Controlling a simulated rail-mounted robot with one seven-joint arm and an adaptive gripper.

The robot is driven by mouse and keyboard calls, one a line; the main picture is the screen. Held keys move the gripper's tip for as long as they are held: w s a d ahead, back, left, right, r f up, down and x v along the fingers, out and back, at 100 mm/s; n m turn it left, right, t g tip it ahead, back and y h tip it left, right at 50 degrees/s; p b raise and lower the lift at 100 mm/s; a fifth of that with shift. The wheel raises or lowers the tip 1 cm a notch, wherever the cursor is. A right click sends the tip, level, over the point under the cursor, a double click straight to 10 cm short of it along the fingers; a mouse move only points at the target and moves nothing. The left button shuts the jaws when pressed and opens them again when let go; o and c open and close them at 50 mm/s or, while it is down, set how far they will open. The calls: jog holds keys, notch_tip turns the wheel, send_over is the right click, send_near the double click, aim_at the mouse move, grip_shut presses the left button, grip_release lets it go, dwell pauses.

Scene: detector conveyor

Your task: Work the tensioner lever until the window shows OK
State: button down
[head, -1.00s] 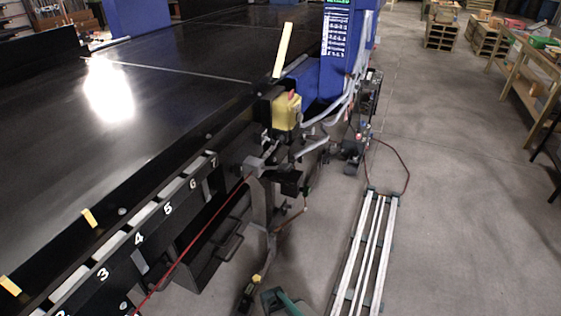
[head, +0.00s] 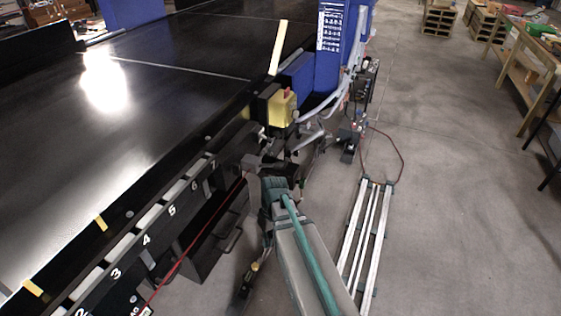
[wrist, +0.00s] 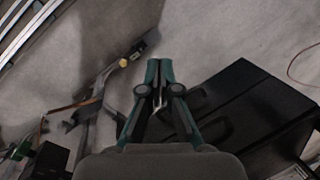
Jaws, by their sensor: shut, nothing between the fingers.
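A dark bar with a small yellow part (head: 254,266) hangs low beside the conveyor in the head view; it may be the tensioner lever, but I cannot be sure. In the wrist view the bar with its yellow part (wrist: 123,63) lies left of my gripper (wrist: 160,62), apart from it. The gripper's green fingers are together and empty. In the head view my arm reaches up from the bottom, and its end covers part of the grey and black fittings (head: 262,163) at the conveyor side. No window reading OK can be made out.
The black conveyor (head: 160,110) fills the left, with a numbered side rail. A red cord (head: 190,248) runs along it past a black bin (head: 212,245). A yellow switch box (head: 282,108) sits above.

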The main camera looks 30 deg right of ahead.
jog(key=w+d+r+n+t+p, duration=0.1)
jog(key=w+d+r, duration=0.15)
jog(key=r, duration=0.65)
jog(key=w+d+r+t+p, duration=0.1)
jog(key=w+d+r+p, duration=0.15)
jog(key=r, duration=0.65)
jog(key=n+t+h+p, duration=0.1)
jog(key=t, duration=0.1)
send_near(283, 164)
jog(key=shift+a+f, duration=0.1)
jog(key=shift+f, duration=0.3)
jog(key=shift+f, duration=0.15)
jog(key=shift+b+x, duration=2.45)
jog(key=shift+x, duration=0.95)
jog(key=shift+w, duration=0.15)
